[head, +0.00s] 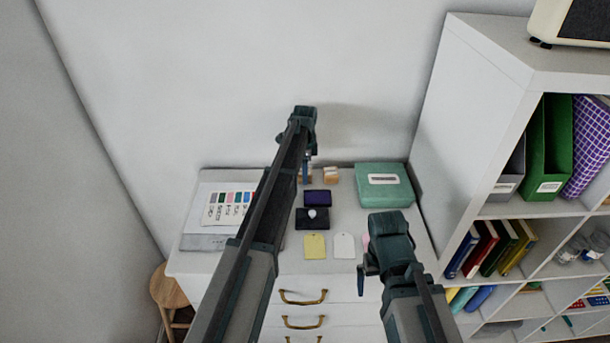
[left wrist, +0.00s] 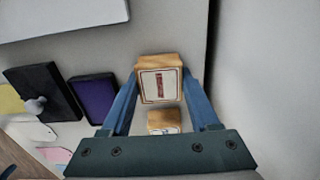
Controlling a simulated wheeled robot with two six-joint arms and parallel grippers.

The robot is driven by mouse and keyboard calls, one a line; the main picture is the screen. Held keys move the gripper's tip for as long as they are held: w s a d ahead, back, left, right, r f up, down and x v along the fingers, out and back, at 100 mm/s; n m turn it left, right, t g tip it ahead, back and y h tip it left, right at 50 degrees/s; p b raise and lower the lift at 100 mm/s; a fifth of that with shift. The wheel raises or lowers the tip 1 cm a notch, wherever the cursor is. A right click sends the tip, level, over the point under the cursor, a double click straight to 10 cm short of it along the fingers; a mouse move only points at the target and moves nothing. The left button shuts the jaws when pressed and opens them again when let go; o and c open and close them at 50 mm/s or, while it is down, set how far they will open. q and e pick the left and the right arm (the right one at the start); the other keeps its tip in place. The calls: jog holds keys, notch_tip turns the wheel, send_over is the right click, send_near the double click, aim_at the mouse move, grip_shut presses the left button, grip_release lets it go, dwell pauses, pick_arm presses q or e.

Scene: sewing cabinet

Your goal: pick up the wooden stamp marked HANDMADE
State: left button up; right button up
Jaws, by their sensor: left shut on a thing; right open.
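My left gripper (head: 306,178) reaches to the back of the white cabinet top. It is shut on a wooden stamp (left wrist: 160,82), which sits between the blue fingertips in the left wrist view. This stamp's pale label carries a dark reddish strip, too small to read. A second wooden stamp (left wrist: 163,121) shows between the fingers, lower in that view, apart from the held one. In the head view a wooden stamp (head: 331,175) stands just right of the left gripper. My right gripper (head: 362,278) is open and empty in front of the cabinet's right part.
A purple ink pad (head: 318,198) and a dark pad or box (head: 312,219) with a pale knob lie nearby. A green box (head: 384,188) stands at the back right. Yellow (head: 315,246) and white (head: 344,246) tags lie in front. A printed sheet (head: 229,209) lies left.

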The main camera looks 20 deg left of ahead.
pick_arm(q)
notch_tip(320, 180, up, 10)
jog(key=p, duration=1)
jog(key=shift+r, duration=0.1)
